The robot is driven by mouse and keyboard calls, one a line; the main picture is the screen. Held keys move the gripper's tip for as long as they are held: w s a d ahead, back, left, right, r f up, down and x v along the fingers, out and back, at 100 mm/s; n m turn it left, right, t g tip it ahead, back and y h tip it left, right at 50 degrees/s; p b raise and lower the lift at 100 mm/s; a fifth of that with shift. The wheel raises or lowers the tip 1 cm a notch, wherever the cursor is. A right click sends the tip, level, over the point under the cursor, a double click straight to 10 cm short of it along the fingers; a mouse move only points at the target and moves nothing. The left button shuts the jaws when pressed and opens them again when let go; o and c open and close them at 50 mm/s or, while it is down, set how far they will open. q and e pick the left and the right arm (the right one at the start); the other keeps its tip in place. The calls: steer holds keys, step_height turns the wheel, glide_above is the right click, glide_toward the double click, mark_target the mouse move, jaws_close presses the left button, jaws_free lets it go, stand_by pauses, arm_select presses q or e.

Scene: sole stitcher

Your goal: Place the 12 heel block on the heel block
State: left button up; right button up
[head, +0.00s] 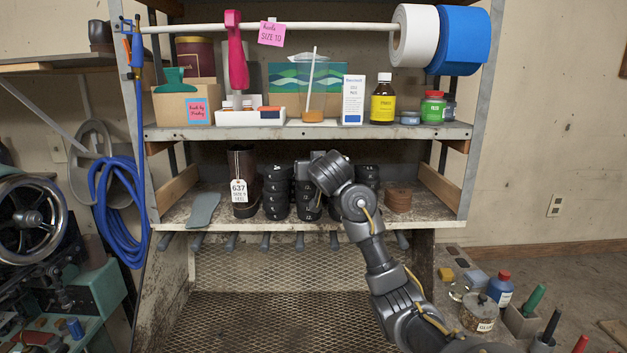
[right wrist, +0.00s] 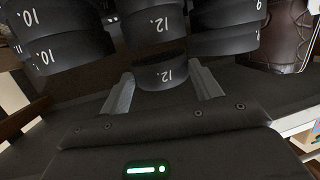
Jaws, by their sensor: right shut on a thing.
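The 12 heel block (right wrist: 162,73) is a black curved block marked "12." in white. It sits between the two fingers of my right gripper (right wrist: 165,90), which is shut on it. Another black heel block (right wrist: 155,27), also marked "12.", is right beside it in the right wrist view, which looks upside down. I cannot tell whether the two touch. In the head view my right arm reaches up to the black heel block stacks on the lower shelf and hides part of them; its fingers are not clear there. My left gripper is not in view.
Close stacks stand on both sides, one marked "10." (right wrist: 75,50) and another (right wrist: 225,40). In the head view a brown boot shaft with a 637 tag (head: 239,190), a grey sole (head: 202,209) and brown discs (head: 398,200) share the shelf (head: 430,212). The upper shelf (head: 300,132) hangs above.

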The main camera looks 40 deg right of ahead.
steer(key=shift+f+b, duration=0.35)
steer(key=shift+f, duration=0.5)
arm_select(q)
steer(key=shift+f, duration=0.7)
arm_select(e)
steer(key=shift+w, duration=0.1)
steer(key=o, duration=0.8)
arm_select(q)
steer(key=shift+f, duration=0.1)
arm_select(e)
steer(key=shift+o, duration=0.2)
steer(key=shift+r, duration=0.15)
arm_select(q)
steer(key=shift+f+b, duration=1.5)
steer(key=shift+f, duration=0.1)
arm_select(e)
steer(key=v, duration=1.2)
